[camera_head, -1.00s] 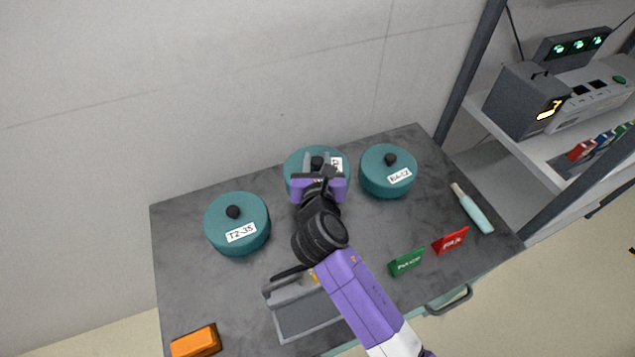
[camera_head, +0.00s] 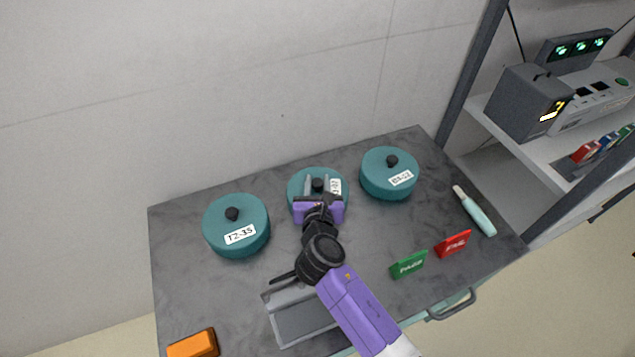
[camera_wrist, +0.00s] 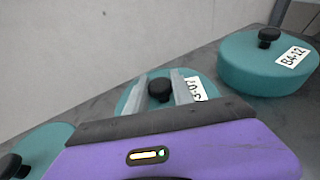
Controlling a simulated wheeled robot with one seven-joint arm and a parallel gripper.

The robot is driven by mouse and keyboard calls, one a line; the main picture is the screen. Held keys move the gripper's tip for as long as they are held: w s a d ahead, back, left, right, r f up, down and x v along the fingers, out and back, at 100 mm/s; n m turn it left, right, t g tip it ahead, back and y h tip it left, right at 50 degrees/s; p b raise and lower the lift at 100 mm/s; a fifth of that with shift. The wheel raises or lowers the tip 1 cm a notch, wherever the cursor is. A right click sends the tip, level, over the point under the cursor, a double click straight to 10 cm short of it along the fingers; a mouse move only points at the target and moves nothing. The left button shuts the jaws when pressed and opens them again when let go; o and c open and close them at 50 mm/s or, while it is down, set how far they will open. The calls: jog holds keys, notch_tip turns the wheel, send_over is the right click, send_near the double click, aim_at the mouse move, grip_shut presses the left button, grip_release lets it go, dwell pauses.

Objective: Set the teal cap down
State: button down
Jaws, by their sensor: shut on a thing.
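The middle teal cap (camera_head: 296,187) is a round lid with a black knob and a white label, partly hidden behind my gripper. My gripper (camera_head: 318,181) is shut on its knob, with one grey finger on each side. In the wrist view the cap (camera_wrist: 130,98) sits level between the fingers, its near part hidden by the purple gripper body. I cannot tell whether its underside touches the table. Two like teal caps stand on the table, one labelled T2-35 (camera_head: 236,216) to the left and one labelled B4-12 (camera_head: 388,181) to the right.
The dark grey cart top (camera_head: 180,280) carries a grey tray (camera_head: 305,322), an orange block (camera_head: 192,343), a green sign (camera_head: 408,264), a red sign (camera_head: 453,244) and a pale teal bottle (camera_head: 476,213). A shelf with devices (camera_head: 550,100) stands at the right.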

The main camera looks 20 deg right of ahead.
jog(key=c, duration=1.1)
grip_release()
jog(key=shift+s+a+r, duration=0.1)
jog(key=shift+s, duration=0.1)
jog(key=v, duration=1.1)
jog(key=shift+s+r, duration=0.15)
jog(key=shift+s, duration=0.1)
